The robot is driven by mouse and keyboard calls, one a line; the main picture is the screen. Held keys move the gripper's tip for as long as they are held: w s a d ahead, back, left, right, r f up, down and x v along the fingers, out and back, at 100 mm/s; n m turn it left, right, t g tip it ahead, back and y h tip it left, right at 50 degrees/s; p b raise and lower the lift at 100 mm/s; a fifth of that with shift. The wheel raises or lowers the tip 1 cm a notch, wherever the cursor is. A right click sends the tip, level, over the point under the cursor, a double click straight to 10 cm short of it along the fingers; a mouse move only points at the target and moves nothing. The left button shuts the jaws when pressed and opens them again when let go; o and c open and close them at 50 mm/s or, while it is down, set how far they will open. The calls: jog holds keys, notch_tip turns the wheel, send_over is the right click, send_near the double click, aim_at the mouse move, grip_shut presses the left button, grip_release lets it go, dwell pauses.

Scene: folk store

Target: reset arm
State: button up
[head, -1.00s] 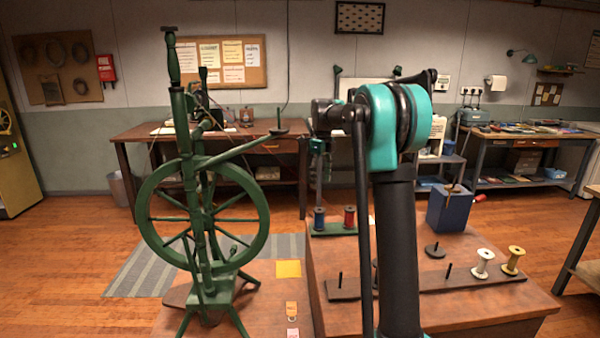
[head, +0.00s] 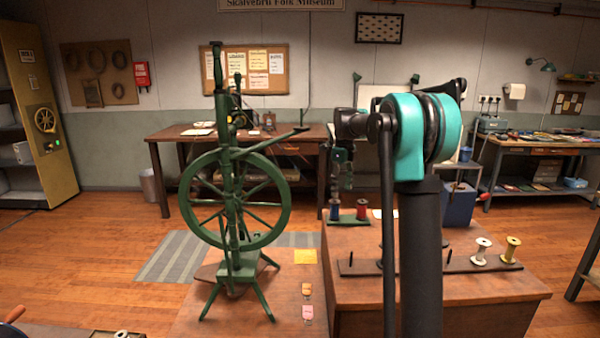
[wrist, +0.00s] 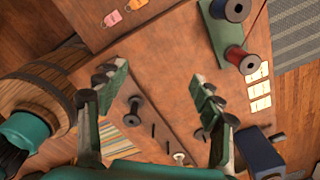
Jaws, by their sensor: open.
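My arm rises through the middle right of the head view, its teal and black elbow in front of the back wall. My gripper (wrist: 158,76) is open in the wrist view, its two green fingers well apart with nothing between them. It faces the brown wooden tabletop (wrist: 165,75). In the head view it hangs small and dark behind the arm, above the tabletop near the blue and red spools. The arm hides part of the tabletop and of the blue box.
A green spinning wheel (head: 235,200) stands left of the arm. A blue spool (head: 335,211) and red spool (head: 362,210) stand on a green holder. A white spool (head: 481,252) and yellow spool (head: 511,250) stand farther right. A blue box (head: 459,203) is behind. Open floor (head: 110,225) lies left.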

jog(key=s+d+f+n+t, duration=0.1)
jog(key=s+f+n, duration=0.6)
jog(key=s, duration=0.5)
jog(key=s+d+f+n+t, duration=0.1)
jog(key=s+f+n, duration=0.5)
jog(key=s+n, duration=0.4)
jog(key=s+d+f+n+t, duration=0.2)
jog(key=s+f+n, duration=0.5)
jog(key=s, duration=0.9)
jog(key=shift+s+f+n, duration=0.25)
jog(key=shift+f+n, duration=0.1)
jog(key=shift+n, duration=0.75)
